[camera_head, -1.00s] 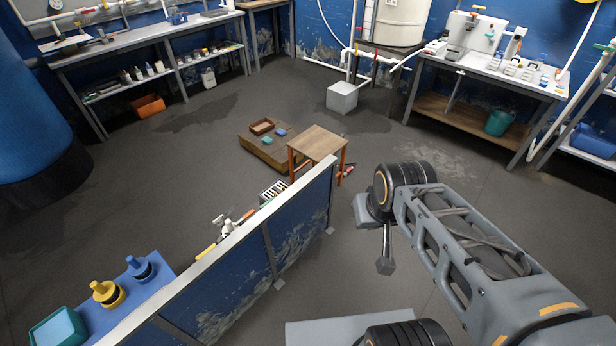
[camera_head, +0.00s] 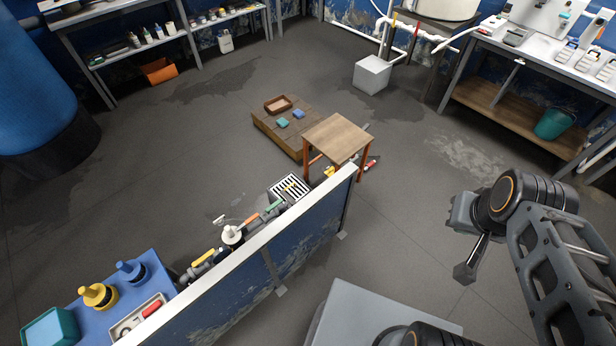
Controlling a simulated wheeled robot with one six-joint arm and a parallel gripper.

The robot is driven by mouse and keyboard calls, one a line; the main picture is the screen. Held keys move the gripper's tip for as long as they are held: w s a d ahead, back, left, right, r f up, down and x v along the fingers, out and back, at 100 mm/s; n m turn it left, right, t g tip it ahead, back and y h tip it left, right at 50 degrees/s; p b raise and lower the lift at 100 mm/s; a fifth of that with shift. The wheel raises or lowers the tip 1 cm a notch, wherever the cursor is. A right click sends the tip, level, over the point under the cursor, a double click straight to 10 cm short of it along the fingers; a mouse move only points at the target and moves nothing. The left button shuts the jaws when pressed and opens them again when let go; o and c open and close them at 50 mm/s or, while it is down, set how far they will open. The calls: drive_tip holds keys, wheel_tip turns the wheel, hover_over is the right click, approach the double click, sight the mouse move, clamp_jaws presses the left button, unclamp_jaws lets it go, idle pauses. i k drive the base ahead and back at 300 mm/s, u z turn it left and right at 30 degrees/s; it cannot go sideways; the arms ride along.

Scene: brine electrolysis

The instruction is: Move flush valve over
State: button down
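Behind the low blue partition (camera_head: 270,255), a line of pipe fittings shows, with a white fitting (camera_head: 232,235), a yellow handle (camera_head: 203,257), an orange handle (camera_head: 252,218) and a green handle (camera_head: 274,206). I cannot tell which of these is the flush valve. The partition hides their lower parts. My arm is at the right, on the near side of the partition and well apart from the fittings. The small dark end of my gripper (camera_head: 466,272) points down over bare floor. Its fingers are too small to tell apart, and I see nothing held.
A blue bench (camera_head: 95,318) at lower left holds yellow and blue bottles, a teal bin and a tray (camera_head: 140,318). A wooden stool (camera_head: 337,138) and a low wooden platform (camera_head: 268,132) stand beyond the partition.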

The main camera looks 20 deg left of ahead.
sight(293, 203)
drive_tip(key=u, duration=0.3)
drive_tip(key=i, duration=0.65)
drive_tip(key=u, duration=1)
drive_tip(key=i, duration=0.4)
drive_tip(key=u, duration=0.5)
